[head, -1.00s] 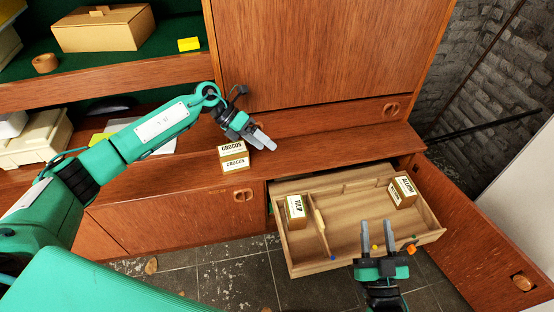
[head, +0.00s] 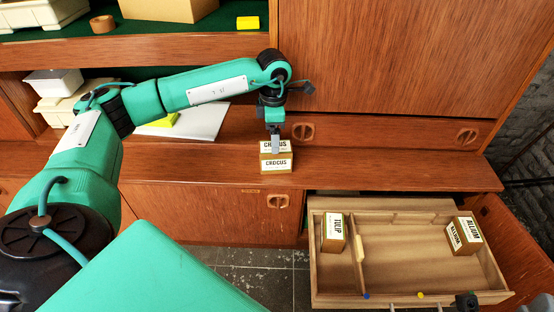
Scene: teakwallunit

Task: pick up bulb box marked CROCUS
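The CROCUS bulb box (head: 276,166) is a small brown box with white labels on its top and front. It stands upright on the ledge near its front edge. My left gripper (head: 275,146) points down from above, its fingertips over or at the top of the box and covering part of the top label. The fingers line up one behind the other, so their gap and any contact with the box are hidden. Of my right gripper, only small parts show at the bottom edge by the drawer front.
The open drawer (head: 405,298) holds a TULIP box (head: 334,232) left of a divider and an ALLIUM box (head: 464,235) at the right. A white sheet (head: 200,124) and pale containers lie left on the ledge. A tall wooden panel (head: 390,60) rises behind.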

